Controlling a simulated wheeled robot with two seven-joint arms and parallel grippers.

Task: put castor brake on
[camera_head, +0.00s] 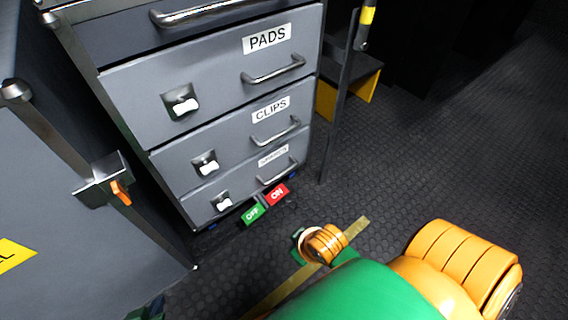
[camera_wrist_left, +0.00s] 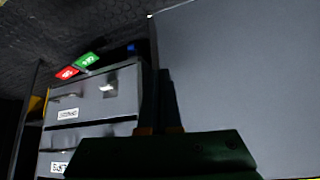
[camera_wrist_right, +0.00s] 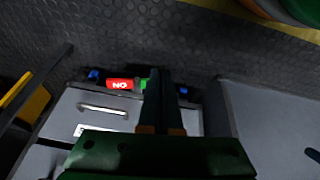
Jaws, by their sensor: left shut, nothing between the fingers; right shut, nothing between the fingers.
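The castor brake shows as a red ON pedal (camera_head: 277,195) and a green OFF pedal (camera_head: 253,213) side by side at the drawer cabinet's (camera_head: 215,155) foot. In the right wrist view the red pedal (camera_wrist_right: 122,84) is clear; the green one (camera_wrist_right: 145,84) is partly hidden behind my right gripper (camera_wrist_right: 158,75). That gripper is shut and empty; I cannot tell its gap to the pedals. My left gripper (camera_wrist_left: 161,75) is shut and empty before a grey case side. Both pedals, red (camera_wrist_left: 67,73) and green (camera_wrist_left: 87,60), show left of it.
A grey case (camera_head: 75,220) with an orange-tabbed latch stands left of the cabinet. A dark upright post (camera_head: 338,110) stands at the cabinet's right. Blue castor parts (camera_wrist_right: 93,75) show under the cabinet. Textured floor (camera_head: 440,170) to the right is open; yellow tape (camera_head: 283,291) crosses it.

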